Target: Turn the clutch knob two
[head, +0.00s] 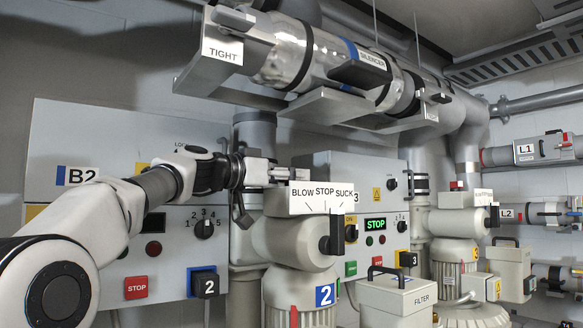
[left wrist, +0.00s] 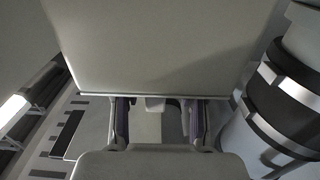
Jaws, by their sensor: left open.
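No knob in view carries a readable clutch label. Blower 2 (head: 295,243) bears a blue "2" plate and a white BLOW STOP SUCK sign (head: 321,198). A black upright handle (head: 351,226) and a black knob (head: 325,245) are on its right side. My left gripper (head: 283,174) is just above and behind the sign's left end, apart from the handle. In the left wrist view its two fingers (left wrist: 158,122) are apart with nothing visible between them. A large pale surface fills the upper middle there. My right gripper is not in view.
Panel B2 (head: 110,228) at left has a dial (head: 204,229), a red STOP button (head: 136,288) and a blue "2" block (head: 203,283). A silencer pipe (head: 330,62) runs overhead. Blower 3 (head: 450,232) and a filter box (head: 398,300) stand right.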

